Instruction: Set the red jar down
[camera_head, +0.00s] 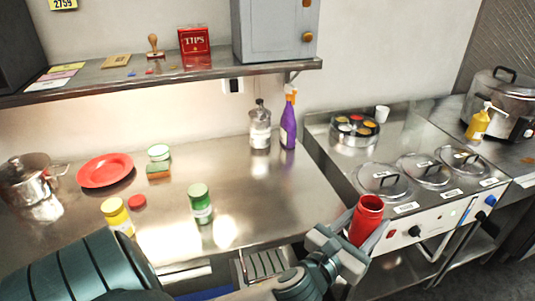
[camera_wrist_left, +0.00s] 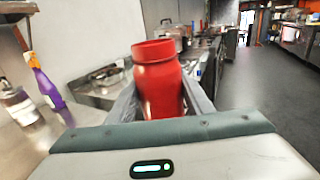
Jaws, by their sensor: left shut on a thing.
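The red jar (camera_head: 366,221) is upright and without a lid, its mouth open at the top. My left gripper (camera_head: 350,240) is shut on the red jar, with a finger on each side of it. The left wrist view shows the jar (camera_wrist_left: 158,85) between the two fingers (camera_wrist_left: 160,100). In the head view the jar appears in front of the warming unit, beyond the right end of the steel counter (camera_head: 245,190). My right gripper is not in view.
A green-lidded jar (camera_head: 199,202), a yellow-lidded jar (camera_head: 116,215) and a red lid (camera_head: 137,202) are on the counter. A red plate (camera_head: 105,171), a purple spray bottle (camera_head: 288,125) and a glass bottle (camera_head: 260,127) stand farther back. The counter's right front is clear.

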